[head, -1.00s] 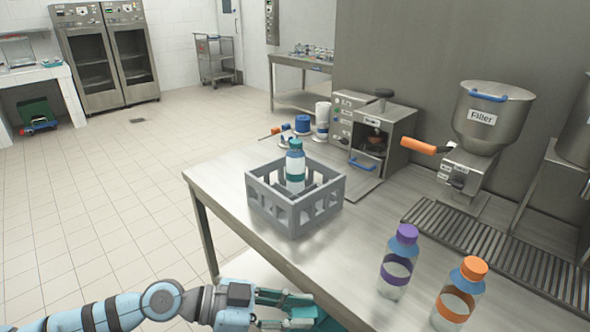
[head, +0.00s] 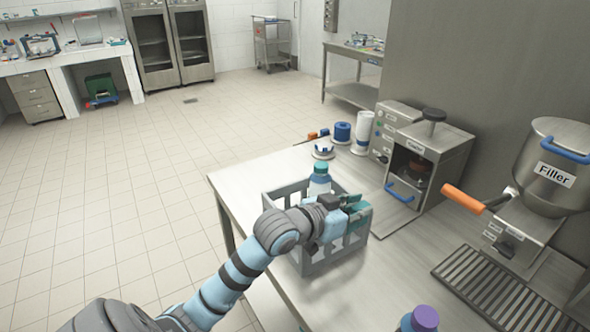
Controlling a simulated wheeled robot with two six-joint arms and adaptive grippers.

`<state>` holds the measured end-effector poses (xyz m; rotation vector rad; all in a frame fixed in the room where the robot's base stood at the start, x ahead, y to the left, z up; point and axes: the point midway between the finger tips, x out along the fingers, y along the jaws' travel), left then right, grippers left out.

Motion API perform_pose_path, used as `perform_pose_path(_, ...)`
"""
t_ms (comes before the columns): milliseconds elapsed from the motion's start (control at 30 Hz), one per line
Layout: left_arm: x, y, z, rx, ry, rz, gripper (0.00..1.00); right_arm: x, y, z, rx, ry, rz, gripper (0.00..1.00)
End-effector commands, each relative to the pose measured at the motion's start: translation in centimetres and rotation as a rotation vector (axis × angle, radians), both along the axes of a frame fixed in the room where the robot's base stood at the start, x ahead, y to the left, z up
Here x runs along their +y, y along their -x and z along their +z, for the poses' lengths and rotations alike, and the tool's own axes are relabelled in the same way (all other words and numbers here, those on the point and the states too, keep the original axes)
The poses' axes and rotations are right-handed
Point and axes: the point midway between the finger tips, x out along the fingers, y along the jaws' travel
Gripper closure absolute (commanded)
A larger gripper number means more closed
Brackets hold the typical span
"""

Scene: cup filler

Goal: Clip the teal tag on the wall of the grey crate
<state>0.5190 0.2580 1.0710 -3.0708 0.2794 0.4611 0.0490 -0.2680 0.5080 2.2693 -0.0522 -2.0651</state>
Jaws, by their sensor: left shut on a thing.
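The grey crate (head: 282,196) stands on the steel table, with a teal-capped bottle (head: 320,184) upright inside it. My left gripper (head: 362,211) reaches over the crate's near side, with its tips by the right part of the crate. It is shut on a small teal piece, which I take for the teal tag; the teal fingers make its outline hard to pick out. The gripper hides part of the crate's rim. I cannot tell whether the tag touches the wall. My right gripper is not in view.
A purple-capped bottle (head: 422,320) stands at the bottom edge. The filler (head: 550,175) with its orange handle and a drip grate (head: 505,285) are on the right. A steel machine (head: 425,165) stands behind the crate. Bare table lies right of the crate.

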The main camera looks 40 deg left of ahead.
Motion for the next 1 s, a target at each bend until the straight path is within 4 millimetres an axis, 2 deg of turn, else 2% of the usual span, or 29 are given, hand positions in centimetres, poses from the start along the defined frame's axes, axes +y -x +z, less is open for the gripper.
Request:
perform_pose_path(33, 0.8, -0.9, 1.6, -0.004, 0.008, 0.081, 0.98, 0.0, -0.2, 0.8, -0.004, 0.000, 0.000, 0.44)
perform_pose_path(100, 2.6, -1.6, 1.7, 0.003, 0.008, 0.217, 0.98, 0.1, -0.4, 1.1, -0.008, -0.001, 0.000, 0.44)
perform_pose_path(233, 6.4, -1.7, 1.6, 0.007, 0.009, 0.503, 0.98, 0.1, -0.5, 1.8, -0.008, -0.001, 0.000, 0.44)
perform_pose_path(333, 9.2, -0.5, 2.0, 0.010, 0.008, 0.769, 0.98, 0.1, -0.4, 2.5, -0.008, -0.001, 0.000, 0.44)
perform_pose_path(433, 10.9, 1.8, 2.9, 0.013, 0.007, 1.024, 0.98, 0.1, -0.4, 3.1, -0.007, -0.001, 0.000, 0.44)
perform_pose_path(600, 11.5, 5.9, 5.0, 0.012, 0.004, 1.343, 0.98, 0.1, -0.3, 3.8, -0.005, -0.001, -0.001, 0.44)
perform_pose_path(700, 11.5, 7.2, 5.5, 0.011, -0.001, 1.424, 0.98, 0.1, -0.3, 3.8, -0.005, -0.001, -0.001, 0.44)
perform_pose_path(867, 11.5, 7.4, 4.5, 0.010, -0.005, 1.437, 0.98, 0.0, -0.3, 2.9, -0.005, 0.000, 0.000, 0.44)
perform_pose_path(1000, 11.6, 7.4, 2.8, 0.010, -0.005, 1.436, 0.98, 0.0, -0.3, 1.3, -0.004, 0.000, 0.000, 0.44)
